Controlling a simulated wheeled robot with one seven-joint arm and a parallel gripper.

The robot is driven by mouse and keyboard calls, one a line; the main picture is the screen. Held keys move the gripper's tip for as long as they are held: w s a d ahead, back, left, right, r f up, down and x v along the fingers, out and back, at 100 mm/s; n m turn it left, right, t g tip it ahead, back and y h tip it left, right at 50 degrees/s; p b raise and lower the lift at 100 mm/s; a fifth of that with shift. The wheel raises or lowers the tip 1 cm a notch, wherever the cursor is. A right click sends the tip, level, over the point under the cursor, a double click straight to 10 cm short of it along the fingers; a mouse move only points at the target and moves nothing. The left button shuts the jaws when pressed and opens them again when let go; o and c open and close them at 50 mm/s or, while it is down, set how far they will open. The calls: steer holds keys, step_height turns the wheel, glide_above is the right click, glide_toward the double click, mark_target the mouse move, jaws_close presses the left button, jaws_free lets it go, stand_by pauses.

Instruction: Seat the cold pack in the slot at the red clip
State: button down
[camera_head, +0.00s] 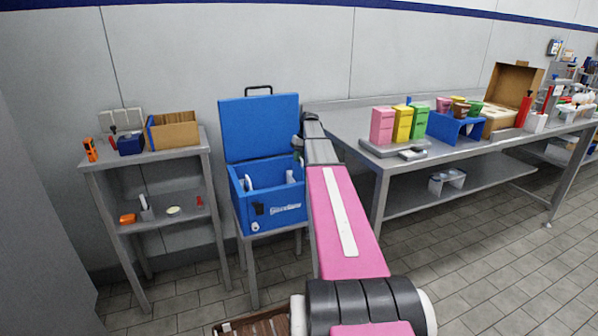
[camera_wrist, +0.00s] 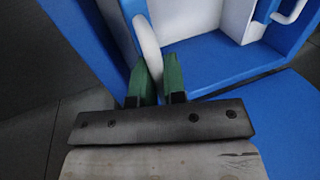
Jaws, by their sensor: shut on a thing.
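The blue cooler box (camera_head: 270,213) stands with its lid (camera_head: 259,127) raised. White pieces show inside it, one at the left (camera_head: 248,182) and one at the right. In the wrist view, my gripper (camera_wrist: 162,76) has green fingers shut on a white slab with a rounded edge, seemingly the cold pack (camera_wrist: 147,42). The slab stands on edge, beside a blue wall of the box (camera_wrist: 225,78). I cannot tell whether it touches the wall or the floor of the box. I cannot make out the red clip or the slot.
In the wrist view, a white panel (camera_wrist: 190,30) and a white curved handle (camera_wrist: 291,12) lie beyond the gripper. A grey shelf (camera_head: 178,152) with small items stands left of the cooler. A long bench (camera_head: 455,157) with coloured cartons stands at the right.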

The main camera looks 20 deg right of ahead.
mark_target(299, 169)
steer(key=shift+f, duration=3.05)
steer(key=c, duration=1.2)
jaws_free()
steer(key=shift+f, duration=0.1)
steer(key=v, duration=1.2)
